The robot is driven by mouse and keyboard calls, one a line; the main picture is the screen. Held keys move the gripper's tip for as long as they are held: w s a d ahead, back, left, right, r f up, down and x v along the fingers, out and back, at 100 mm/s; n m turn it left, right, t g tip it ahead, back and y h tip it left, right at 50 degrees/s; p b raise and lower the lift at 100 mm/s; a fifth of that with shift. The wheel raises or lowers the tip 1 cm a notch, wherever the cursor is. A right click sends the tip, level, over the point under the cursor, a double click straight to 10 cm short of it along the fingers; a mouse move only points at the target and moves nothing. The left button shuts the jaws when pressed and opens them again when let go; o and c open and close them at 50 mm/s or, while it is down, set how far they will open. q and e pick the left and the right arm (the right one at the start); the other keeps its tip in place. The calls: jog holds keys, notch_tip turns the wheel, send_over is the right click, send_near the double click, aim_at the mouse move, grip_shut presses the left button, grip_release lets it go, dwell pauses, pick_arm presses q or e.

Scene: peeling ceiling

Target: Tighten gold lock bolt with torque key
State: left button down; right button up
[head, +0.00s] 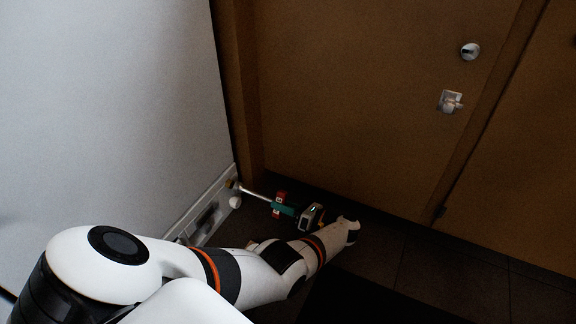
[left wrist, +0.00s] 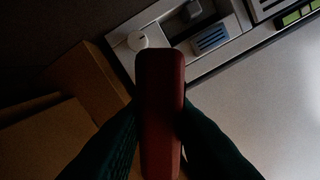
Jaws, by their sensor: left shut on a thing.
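The torque key (head: 257,195) has a red handle and a thin silver shaft. My left gripper (head: 281,208), with teal fingers, is shut on the red handle low in front of the door. The shaft points left to the gold lock bolt (head: 231,184) on the low wall panel. The tip is at or very near the bolt; I cannot tell whether it is seated. In the left wrist view the red handle (left wrist: 160,110) stands between the dark teal fingers (left wrist: 158,150) and hides the shaft and bolt. My right gripper is not in view.
The light wall panel (head: 213,203) carries a white knob (head: 235,202), which also shows in the left wrist view (left wrist: 140,40). A brown door (head: 360,100) with a silver handle (head: 451,102) stands behind. Dark floor tiles (head: 440,265) are clear at right.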

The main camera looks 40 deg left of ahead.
pick_arm(q)
jog(key=shift+d, duration=0.1)
dwell(0.4)
jog(key=v, duration=0.2)
jog(key=shift+w+d+b, duration=0.1)
jog(key=shift+d+b, duration=0.3)
jog(key=n+b, duration=0.2)
jog(key=n, duration=0.8)
jog(key=shift+a, duration=0.15)
